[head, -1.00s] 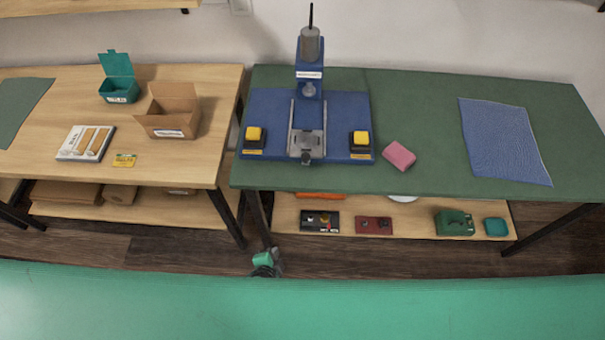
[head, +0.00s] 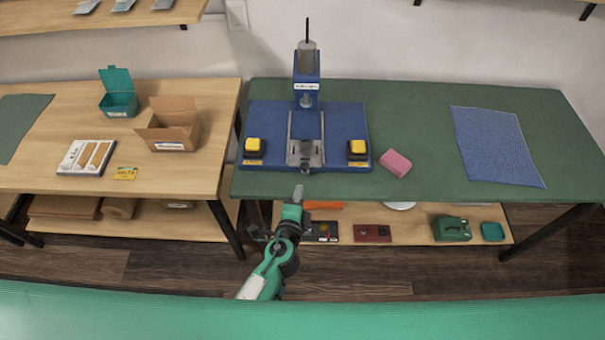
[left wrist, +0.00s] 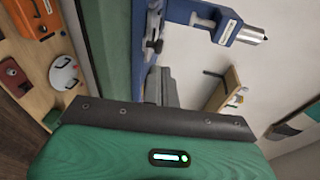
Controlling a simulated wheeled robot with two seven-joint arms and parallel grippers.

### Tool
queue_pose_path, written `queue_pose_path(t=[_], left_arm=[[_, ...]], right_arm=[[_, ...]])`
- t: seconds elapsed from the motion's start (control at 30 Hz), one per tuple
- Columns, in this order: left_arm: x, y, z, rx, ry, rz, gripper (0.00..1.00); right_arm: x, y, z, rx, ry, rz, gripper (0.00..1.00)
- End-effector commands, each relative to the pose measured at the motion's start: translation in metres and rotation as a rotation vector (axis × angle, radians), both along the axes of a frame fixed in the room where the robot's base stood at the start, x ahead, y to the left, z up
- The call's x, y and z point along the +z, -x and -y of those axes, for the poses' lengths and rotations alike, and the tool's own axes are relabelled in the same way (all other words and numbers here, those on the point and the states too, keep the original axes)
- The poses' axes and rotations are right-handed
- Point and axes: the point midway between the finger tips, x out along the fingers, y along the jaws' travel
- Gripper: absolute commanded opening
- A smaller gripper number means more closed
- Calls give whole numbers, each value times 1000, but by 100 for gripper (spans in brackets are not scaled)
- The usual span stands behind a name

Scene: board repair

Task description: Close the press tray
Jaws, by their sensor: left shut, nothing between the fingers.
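The blue press (head: 307,90) stands on the green bench top. Its metal press tray (head: 305,153) sits on rails at the front of the blue base, with its front end near the bench's front edge. My left gripper (head: 298,193) is shut and empty, in front of and apart from the tray, just off the bench's front edge. The left wrist view shows its dark fingers (left wrist: 160,87), with the metal tray parts (left wrist: 153,30) beyond and part of the blue press (left wrist: 225,25). My right gripper is not in view.
Two yellow buttons (head: 253,146) (head: 357,148) flank the tray on the base. A pink block (head: 396,163) lies right of the press, and a blue cloth (head: 497,147) farther right. A lower shelf (head: 400,233) holds several small items. A wooden table (head: 60,178) stands at left.

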Motion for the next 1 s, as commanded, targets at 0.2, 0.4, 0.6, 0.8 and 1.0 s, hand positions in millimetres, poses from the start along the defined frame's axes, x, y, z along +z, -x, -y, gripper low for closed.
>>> queue_pose_path(t=[0.2, 0.4, 0.6, 0.8, 1.0], left_arm=[[-5, -39, 6, 1, -1, 0, 0], [-10, -61, 9, 0, -2, 0, 0], [-12, -68, 10, 0, 0, -1, 0], [-13, -68, 10, 0, 0, -1, 0], [-13, -74, 10, 1, 1, 0, 0]], right_arm=[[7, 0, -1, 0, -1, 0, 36], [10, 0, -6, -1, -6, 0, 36], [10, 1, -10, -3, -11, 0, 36], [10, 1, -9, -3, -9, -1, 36], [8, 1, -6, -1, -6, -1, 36]])
